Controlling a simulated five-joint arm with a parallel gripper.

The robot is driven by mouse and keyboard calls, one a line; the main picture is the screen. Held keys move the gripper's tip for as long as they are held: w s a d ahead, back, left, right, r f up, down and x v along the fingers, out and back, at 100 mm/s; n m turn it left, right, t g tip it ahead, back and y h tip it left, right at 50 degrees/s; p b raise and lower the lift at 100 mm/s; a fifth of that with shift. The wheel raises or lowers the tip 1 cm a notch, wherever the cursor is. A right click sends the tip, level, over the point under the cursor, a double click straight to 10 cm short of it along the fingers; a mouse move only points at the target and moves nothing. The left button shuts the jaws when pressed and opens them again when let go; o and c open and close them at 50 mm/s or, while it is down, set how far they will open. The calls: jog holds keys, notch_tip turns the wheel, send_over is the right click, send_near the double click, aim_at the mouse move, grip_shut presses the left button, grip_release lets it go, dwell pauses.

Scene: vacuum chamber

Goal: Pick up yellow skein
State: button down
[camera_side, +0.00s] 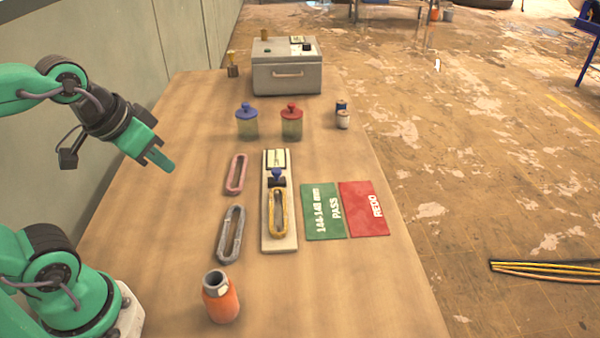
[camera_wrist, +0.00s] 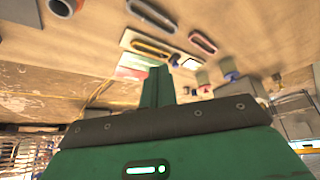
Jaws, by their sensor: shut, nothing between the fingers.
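The yellow skein (camera_side: 285,213) is a long loop lying on a pale narrow board (camera_side: 265,240) with a dark and blue fitting at its far end. It also shows in the wrist view (camera_wrist: 152,49), near the top. My gripper (camera_side: 160,161) is in the air above the left side of the table, to the left of the skein and apart from it. In the wrist view my gripper's green fingers (camera_wrist: 157,88) are together, with nothing held.
A pink skein (camera_side: 236,174) and a grey skein (camera_side: 231,234) lie left of the board. Green (camera_side: 322,225) and red (camera_side: 363,215) mats lie right. An orange bottle (camera_side: 221,298) stands in front. Blue-lidded (camera_side: 247,125) and red-lidded (camera_side: 291,125) jars and a grey box (camera_side: 287,75) stand behind.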

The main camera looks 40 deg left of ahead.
dwell(0.4)
jog(key=c, duration=0.7)
grip_release()
jog(key=shift+w, duration=0.15)
jog(key=w+d+f+n+g, duration=0.1)
jog(key=w+f+n+g, duration=0.1)
jog(key=w, duration=0.4)
jog(key=w+d+f+n+g, duration=0.1)
jog(key=w+f+n, duration=0.15)
jog(key=w, duration=0.35)
jog(key=shift+w+d+f+n+g, duration=0.45)
jog(key=shift+w+f+n, duration=0.3)
jog(key=shift+w+f, duration=1.2)
jog(key=shift+w+d+f+n+g, duration=0.4)
jog(key=shift+w+f+n, duration=0.65)
jog(key=shift+f, duration=1.55)
jog(key=shift+w+d+f+n+g, duration=0.45)
jog(key=shift+w+f, duration=1.45)
jog(key=shift+f, duration=0.35)
